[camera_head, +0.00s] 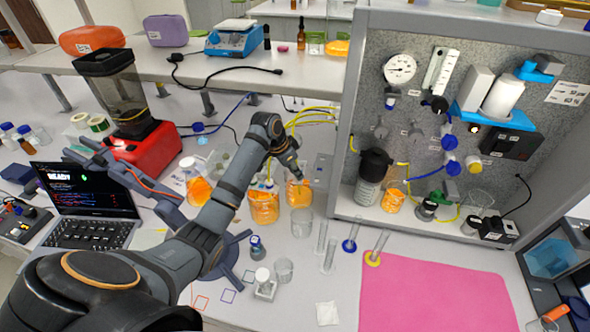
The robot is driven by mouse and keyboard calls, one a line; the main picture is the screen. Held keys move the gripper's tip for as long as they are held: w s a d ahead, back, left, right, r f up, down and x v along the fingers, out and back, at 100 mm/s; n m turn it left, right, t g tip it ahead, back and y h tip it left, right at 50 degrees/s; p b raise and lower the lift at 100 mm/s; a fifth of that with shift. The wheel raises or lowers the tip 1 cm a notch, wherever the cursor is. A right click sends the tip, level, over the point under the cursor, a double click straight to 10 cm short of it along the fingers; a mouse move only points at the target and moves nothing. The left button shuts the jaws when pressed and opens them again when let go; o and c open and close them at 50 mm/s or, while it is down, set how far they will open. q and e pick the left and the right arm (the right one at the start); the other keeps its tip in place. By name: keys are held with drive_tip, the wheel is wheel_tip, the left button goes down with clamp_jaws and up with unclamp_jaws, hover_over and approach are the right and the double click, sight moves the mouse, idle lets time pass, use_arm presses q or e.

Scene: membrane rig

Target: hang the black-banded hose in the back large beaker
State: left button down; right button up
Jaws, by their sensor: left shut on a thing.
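My left gripper (291,168) reaches in over the bench and points down just above a large beaker of orange liquid (299,193). It is shut on what looks like the end of a yellow hose (309,122); the fingers hide most of the grip. Several yellow hoses run from behind the wrist to the right, towards the rig panel. I cannot make out a black band. Another large beaker of orange liquid (264,206) stands to the left and nearer, partly behind the arm. My right gripper is not in view.
An empty glass beaker (302,223) and glass cylinders (329,254) stand in front of the orange beakers. The rig panel (420,118) rises at the right. A pink mat (435,298) lies clear at the front right. A laptop (88,203) is at the left.

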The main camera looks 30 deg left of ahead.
use_arm(q)
drive_tip(key=shift+f, duration=0.1)
idle(0.3)
drive_tip(key=c, duration=1.1)
unclamp_jaws()
drive_tip(key=v, duration=1.2)
